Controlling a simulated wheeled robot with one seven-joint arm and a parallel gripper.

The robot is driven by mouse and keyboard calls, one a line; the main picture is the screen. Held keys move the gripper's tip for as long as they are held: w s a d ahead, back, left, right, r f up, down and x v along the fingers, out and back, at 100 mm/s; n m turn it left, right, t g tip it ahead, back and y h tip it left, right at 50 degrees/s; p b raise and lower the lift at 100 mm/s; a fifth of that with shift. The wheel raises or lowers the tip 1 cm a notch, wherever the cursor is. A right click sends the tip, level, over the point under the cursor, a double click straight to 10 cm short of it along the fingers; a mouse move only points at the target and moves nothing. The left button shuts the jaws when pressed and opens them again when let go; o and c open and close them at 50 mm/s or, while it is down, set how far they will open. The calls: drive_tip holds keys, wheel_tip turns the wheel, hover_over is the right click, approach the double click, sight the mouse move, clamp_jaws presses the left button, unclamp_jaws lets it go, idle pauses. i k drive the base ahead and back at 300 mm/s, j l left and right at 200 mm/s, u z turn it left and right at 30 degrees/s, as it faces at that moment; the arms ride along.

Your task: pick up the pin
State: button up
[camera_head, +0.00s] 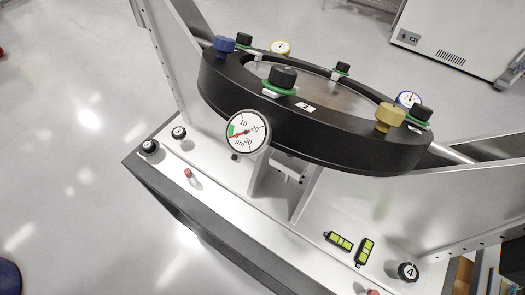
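I cannot tell for certain which part is the pin. A small upright red-topped peg (188,173) stands on the left part of the silver base plate. Another red top (372,292) is cut off by the bottom edge. A blue knob (224,43) and a yellow knob (390,115) sit on the black mirror ring (340,140). My gripper is not in view.
A round dial gauge (247,132) hangs on the ring's front. Black knobs (408,271) and two green-and-black blocks (338,241) are on the base plate (235,190). Silver uprights (165,50) flank the ring. Open floor (70,140) lies left.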

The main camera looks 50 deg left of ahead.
sight(188, 172)
drive_tip(key=u, duration=2.2)
drive_tip(key=l+u, duration=0.8)
drive_tip(key=k+l+u, duration=0.1)
drive_tip(key=u, duration=0.3)
drive_tip(key=k+l, duration=0.15)
drive_tip(key=l, duration=0.25)
